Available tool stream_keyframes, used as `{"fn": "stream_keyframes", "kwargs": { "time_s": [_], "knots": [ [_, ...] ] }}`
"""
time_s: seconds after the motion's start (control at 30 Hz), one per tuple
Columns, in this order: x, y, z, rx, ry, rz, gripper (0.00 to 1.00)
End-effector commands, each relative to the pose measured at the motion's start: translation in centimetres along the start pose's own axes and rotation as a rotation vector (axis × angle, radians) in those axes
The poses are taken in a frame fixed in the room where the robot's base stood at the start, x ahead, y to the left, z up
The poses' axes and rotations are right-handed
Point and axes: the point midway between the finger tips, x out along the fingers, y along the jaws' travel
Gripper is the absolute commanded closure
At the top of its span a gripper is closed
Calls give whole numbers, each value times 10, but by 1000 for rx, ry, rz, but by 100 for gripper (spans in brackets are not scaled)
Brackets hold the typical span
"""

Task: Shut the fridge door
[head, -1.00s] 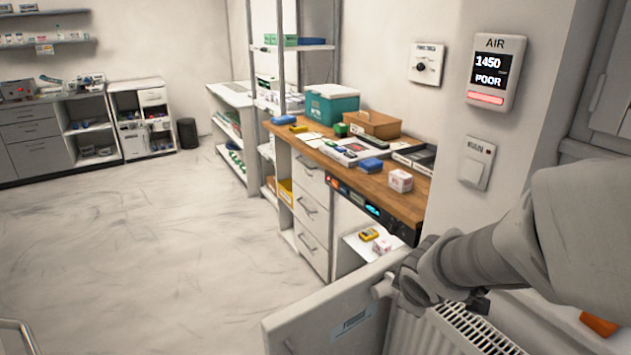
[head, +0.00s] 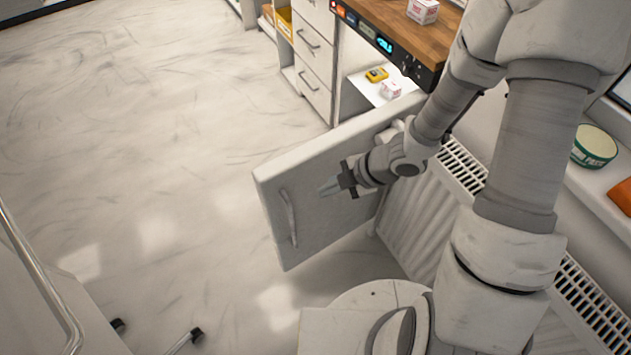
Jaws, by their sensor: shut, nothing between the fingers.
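The fridge door (head: 335,205) stands wide open, swung out from the counter into the room. Its outer face, with a vertical handle (head: 289,217) near the left edge, is turned toward me. The fridge interior (head: 362,92) shows under the counter, with a yellow item (head: 376,75) and a pink-and-white box (head: 391,90) on a shelf. My gripper (head: 328,187) is shut and empty in front of the door's outer face, right of the handle. I cannot tell whether it touches the door. My forearm hides part of the door's right side.
A radiator (head: 425,215) runs along the wall right of the door, behind my arm. White drawers (head: 312,55) stand left of the fridge. A metal rail (head: 45,285) and castors are at lower left. The floor left of the door is clear.

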Motion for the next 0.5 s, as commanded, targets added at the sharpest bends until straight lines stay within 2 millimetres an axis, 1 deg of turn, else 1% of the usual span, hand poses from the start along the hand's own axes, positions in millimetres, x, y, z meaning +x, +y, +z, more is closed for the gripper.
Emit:
{"fn": "stream_keyframes", "kwargs": {
  "time_s": [0.03, 0.17, 0.4, 0.47, 0.5],
  "knots": [
    [10, -2, 1, -1, 1, -1, 100],
    [36, -3, 2, 0, 1, -3, 100],
    [88, -3, 2, 1, -1, -3, 100],
    [99, -3, 2, 0, -1, -3, 100],
    [96, 9, 0, -1, -2, 2, 100]
  ]
}}
